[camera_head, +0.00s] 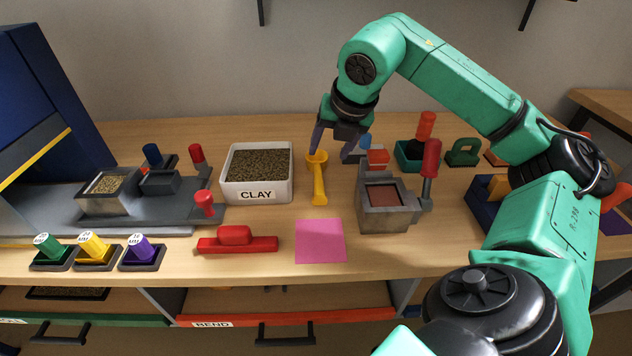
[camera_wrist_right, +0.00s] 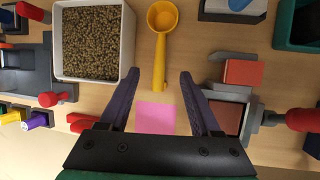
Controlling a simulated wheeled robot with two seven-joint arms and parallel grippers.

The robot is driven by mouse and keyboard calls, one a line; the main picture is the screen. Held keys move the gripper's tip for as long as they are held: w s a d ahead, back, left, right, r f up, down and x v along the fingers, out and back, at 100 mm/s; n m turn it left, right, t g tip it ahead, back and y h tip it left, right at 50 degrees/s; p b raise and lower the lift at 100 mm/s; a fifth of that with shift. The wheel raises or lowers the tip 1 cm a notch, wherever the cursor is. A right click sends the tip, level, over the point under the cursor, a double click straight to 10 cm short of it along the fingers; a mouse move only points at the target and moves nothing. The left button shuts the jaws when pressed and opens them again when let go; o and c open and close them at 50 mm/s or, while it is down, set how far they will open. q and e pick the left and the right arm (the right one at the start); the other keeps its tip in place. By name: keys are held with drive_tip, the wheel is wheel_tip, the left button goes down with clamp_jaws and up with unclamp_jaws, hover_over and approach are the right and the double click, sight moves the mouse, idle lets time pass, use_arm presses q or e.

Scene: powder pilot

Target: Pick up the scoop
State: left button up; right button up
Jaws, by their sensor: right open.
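The yellow scoop (camera_head: 319,184) lies on the wooden bench between the white clay bin and the grey mould box. Its bowl is at the far end and its handle points toward the front. My right gripper (camera_head: 335,152) is open above the bench near the scoop's bowl, with one finger overlapping the bowl in the head view. In the right wrist view, the scoop (camera_wrist_right: 160,62) shows beyond the open fingers (camera_wrist_right: 158,75), with its handle end between the tips. The fingers hold nothing. My left gripper is not in view.
The white clay bin (camera_head: 257,190) holds brown granules left of the scoop. The grey box (camera_head: 385,219) with a red-handled clamp (camera_head: 431,158) stands to the right. A pink square (camera_head: 320,241) and a red tool (camera_head: 237,240) lie in front. A press (camera_head: 45,120) stands far left.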

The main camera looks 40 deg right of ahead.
sight(319, 173)
drive_tip(key=x, duration=1.1)
drive_tip(key=shift+w+d, duration=0.1)
clamp_jaws()
